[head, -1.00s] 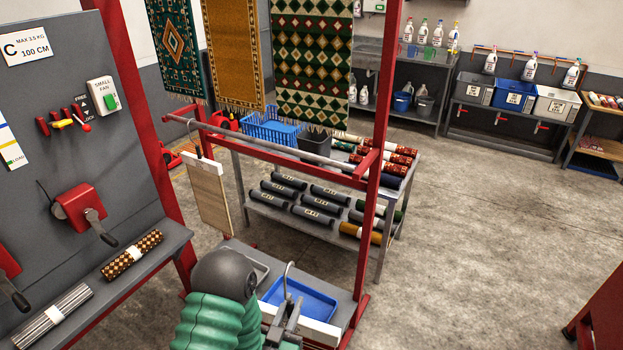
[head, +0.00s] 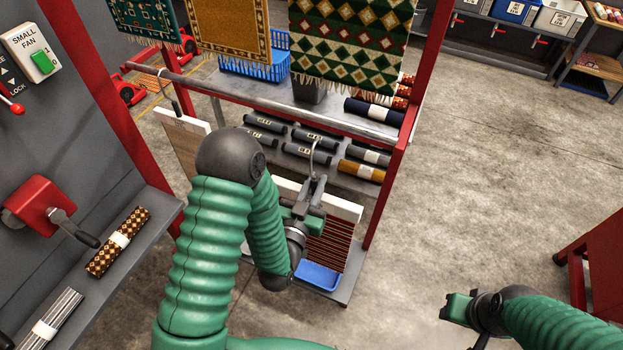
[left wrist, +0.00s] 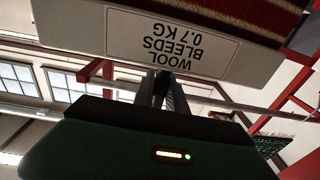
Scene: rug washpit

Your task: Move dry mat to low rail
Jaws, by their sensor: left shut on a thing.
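My left gripper (head: 316,184) is shut on a hanger with a curved grey hook and a white bar (head: 345,207). A dark red striped mat (head: 331,245) hangs from this bar. In the left wrist view, the bar's label (left wrist: 172,42) reads "WOOL BLEEDS 0.7 KG", upside down. The low rail (head: 300,117) is a grey bar across the red frame. The hook's top shows just below the rail in the picture; I see no clear contact. My right gripper (head: 458,308) is at the lower right, its jaws unclear.
A pale mat on a white bar (head: 183,119) hangs at the rail's left end. Patterned rugs (head: 350,45) hang above. A blue tray (head: 318,277) lies below the held mat. Behind the rail is a table with rolled mats (head: 361,172). A grey panel stands at left.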

